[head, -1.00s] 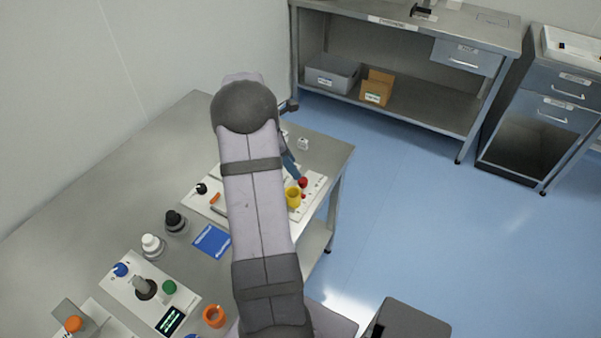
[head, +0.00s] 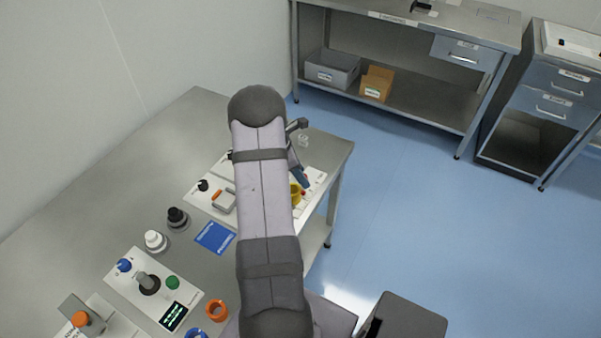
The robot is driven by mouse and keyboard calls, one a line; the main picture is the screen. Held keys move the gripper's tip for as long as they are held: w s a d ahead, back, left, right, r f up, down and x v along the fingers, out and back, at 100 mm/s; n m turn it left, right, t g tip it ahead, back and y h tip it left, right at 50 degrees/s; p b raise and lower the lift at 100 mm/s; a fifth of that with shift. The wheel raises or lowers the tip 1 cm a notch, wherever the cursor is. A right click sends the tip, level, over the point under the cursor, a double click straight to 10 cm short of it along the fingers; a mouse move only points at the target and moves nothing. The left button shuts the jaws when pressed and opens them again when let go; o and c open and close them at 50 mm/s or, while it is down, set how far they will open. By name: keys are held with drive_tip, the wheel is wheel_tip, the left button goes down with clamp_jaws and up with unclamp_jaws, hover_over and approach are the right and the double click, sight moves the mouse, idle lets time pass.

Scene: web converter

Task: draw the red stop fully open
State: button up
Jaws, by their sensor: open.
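The red stop (head: 307,177) is a red knob on a white panel (head: 312,196) near the right edge of the steel bench. Only a sliver of it shows in the head view, behind the blue-grey finger of my gripper (head: 301,180). The finger points down at the knob and overlaps it in the picture; I cannot tell whether they touch. My gripper is open, with its other finger hidden. A yellow part (head: 295,194) sits just left of the fingertip, partly covered by my arm.
My arm hides the middle of the panel. Left of it are a black knob (head: 203,185), a grey block with an orange top (head: 223,199) and a blue card (head: 214,238). A control panel (head: 134,281) with knobs and a display stands nearer. The bench's far left is bare.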

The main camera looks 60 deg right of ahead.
clamp_jaws()
drive_tip(key=shift+d, duration=3.65)
drive_tip(key=shift+r, duration=0.15)
drive_tip(key=shift+d, duration=0.1)
unclamp_jaws()
drive_tip(key=b+v, duration=0.2)
drive_tip(key=v, duration=0.5)
drive_tip(key=shift+b, duration=0.3)
